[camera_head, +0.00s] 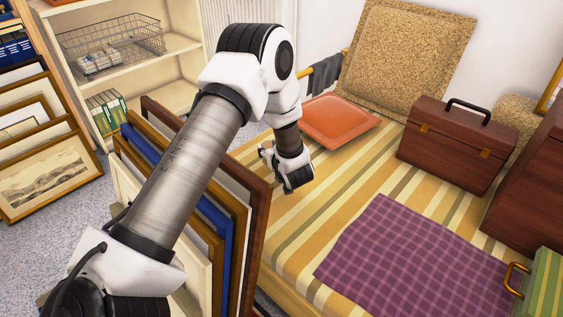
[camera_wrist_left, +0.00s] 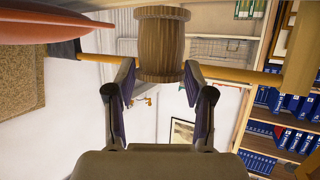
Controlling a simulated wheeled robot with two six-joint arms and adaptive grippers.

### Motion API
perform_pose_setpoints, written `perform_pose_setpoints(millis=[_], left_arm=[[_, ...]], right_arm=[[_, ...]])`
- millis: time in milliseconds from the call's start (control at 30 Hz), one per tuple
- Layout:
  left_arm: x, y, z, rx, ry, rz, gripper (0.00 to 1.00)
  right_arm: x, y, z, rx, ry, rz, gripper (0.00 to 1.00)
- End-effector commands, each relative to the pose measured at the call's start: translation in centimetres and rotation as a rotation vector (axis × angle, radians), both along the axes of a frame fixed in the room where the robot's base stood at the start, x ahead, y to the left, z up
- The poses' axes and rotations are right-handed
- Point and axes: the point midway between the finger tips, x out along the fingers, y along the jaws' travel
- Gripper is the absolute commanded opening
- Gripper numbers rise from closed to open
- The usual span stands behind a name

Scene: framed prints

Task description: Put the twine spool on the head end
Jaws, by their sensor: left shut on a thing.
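A brown, ribbed, barrel-shaped twine spool (camera_wrist_left: 161,45) sits between the fingers of my left gripper (camera_wrist_left: 160,72) in the left wrist view. The fingers touch its two sides, so the gripper is shut on it. In the head view my left gripper (camera_head: 290,178) hangs low over the near left edge of the striped daybed (camera_head: 345,188), close to an orange cushion (camera_head: 338,121). The spool is hidden there behind the gripper. A wooden end rail (camera_head: 338,61) with a grey cloth (camera_head: 325,76) over it stands beyond the cushion. My right gripper is out of view.
A large speckled cushion (camera_head: 410,50) leans at the wall. A brown case (camera_head: 457,146) and a purple checked cloth (camera_head: 420,255) lie on the daybed. Framed prints (camera_head: 258,225) stand upright beside it, under my left arm. Shelves (camera_head: 180,45) stand behind. The mattress middle is bare.

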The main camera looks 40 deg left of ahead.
Motion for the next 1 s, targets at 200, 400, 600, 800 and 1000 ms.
perform_pose_setpoints(millis=[200,400,600,800,1000], left_arm=[[0.0,0.0,-4.0,0.001,0.000,0.000,0.16],[0.1,0.0,-4.3,0.001,-0.003,0.000,0.16],[0.1,0.0,-4.7,0.001,-0.002,-0.001,0.16],[0.0,0.0,-4.7,0.001,-0.002,-0.001,0.77],[0.0,0.0,-4.7,0.001,-0.002,0.000,0.77]], right_arm=[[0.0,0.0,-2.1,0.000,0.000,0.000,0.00],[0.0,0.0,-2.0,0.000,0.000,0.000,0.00],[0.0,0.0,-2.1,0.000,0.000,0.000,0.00],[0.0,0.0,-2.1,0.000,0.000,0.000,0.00],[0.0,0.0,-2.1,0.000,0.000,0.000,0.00]])
